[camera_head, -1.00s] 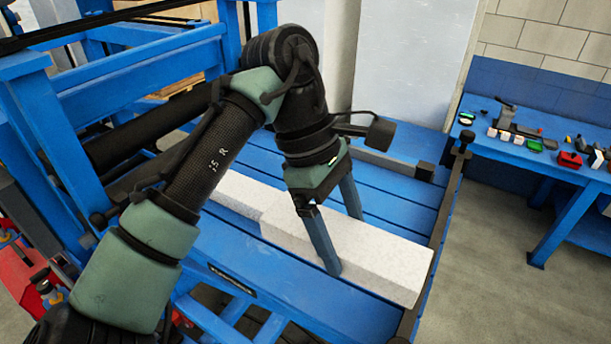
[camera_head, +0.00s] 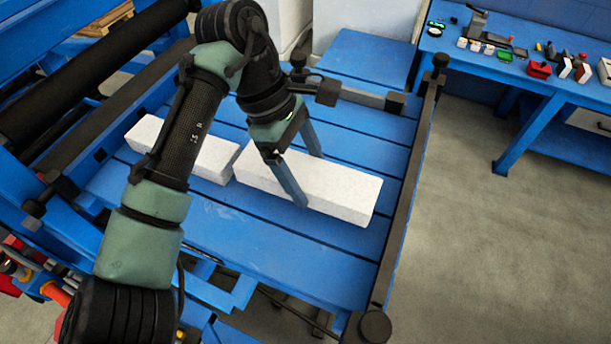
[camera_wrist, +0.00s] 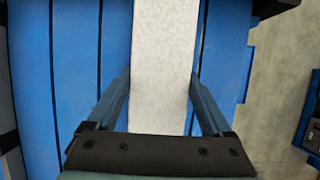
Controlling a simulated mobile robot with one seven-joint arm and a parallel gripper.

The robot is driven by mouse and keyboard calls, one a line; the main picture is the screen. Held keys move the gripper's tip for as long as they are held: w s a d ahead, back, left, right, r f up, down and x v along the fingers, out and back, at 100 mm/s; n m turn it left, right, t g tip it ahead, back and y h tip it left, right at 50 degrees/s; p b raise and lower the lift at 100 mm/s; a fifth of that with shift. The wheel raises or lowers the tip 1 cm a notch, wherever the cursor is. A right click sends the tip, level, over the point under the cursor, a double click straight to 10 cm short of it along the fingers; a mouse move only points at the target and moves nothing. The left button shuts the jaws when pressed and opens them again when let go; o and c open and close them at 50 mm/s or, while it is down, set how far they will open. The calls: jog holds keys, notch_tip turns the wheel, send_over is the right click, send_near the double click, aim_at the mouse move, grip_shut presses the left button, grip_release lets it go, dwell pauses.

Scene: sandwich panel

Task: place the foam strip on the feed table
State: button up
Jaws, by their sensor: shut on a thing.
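The white foam strip (camera_head: 345,188), a long speckled block, is between the two fingers of my gripper (camera_head: 309,180). One finger is on its near side and the other is partly hidden behind it. In the wrist view the strip (camera_wrist: 165,65) runs lengthwise between the fingers (camera_wrist: 158,90). The strip is over the blue slatted feed table (camera_head: 250,240), low to its surface; I cannot tell whether it touches. A second white block (camera_head: 212,160) lies on the table to the left, partly hidden by my arm, with a narrow gap between the ends.
Black rollers (camera_head: 90,80) in a blue frame stand at the left. A dark rail (camera_head: 405,215) with round posts edges the table's right side. A grey bar (camera_head: 365,97) sits at the table's back. A blue workbench (camera_head: 500,70) with small items is at upper right. The table front is clear.

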aim_at(307, 185)
jog(key=f, duration=0.1)
jog(key=f+p, duration=0.1)
jog(key=shift+s+f, duration=0.2)
jog(key=shift+f, duration=0.2)
jog(key=shift+w+f, duration=0.1)
jog(key=shift+f, duration=0.05)
jog(key=o, duration=1.1)
jog(key=shift+o, duration=0.2)
jog(key=b+v, duration=0.3)
jog(key=v, duration=0.9)
